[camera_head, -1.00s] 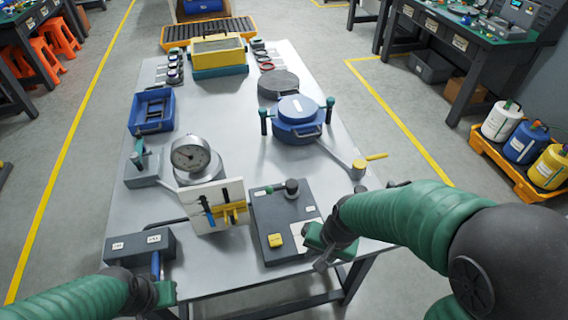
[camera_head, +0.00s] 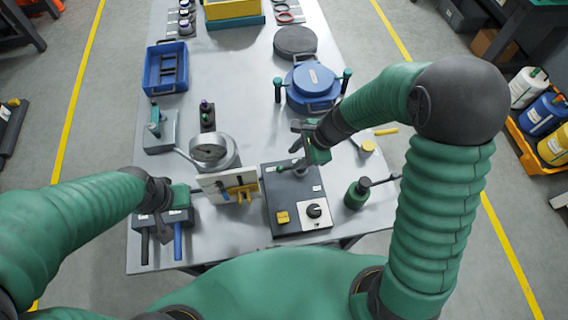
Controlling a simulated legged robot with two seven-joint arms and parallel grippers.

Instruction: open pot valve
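The blue pot (camera_head: 311,86) with two green-topped clamps stands closed on the right half of the table. A pipe from it runs toward the lower right to a yellow valve body (camera_head: 368,148). A yellow lever (camera_head: 385,132) lies just above the body, pointing right. My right arm partly covers the pipe. My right gripper (camera_head: 297,138) is left of the valve and in front of the pot, fingers pointing left, apart and empty. My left gripper (camera_head: 163,225) is above the dark box at the table's front left; its finger gap is unclear.
A dark green bottle (camera_head: 356,193) stands at the right edge. A blue tray (camera_head: 166,68) is at left. The table's middle is clear.

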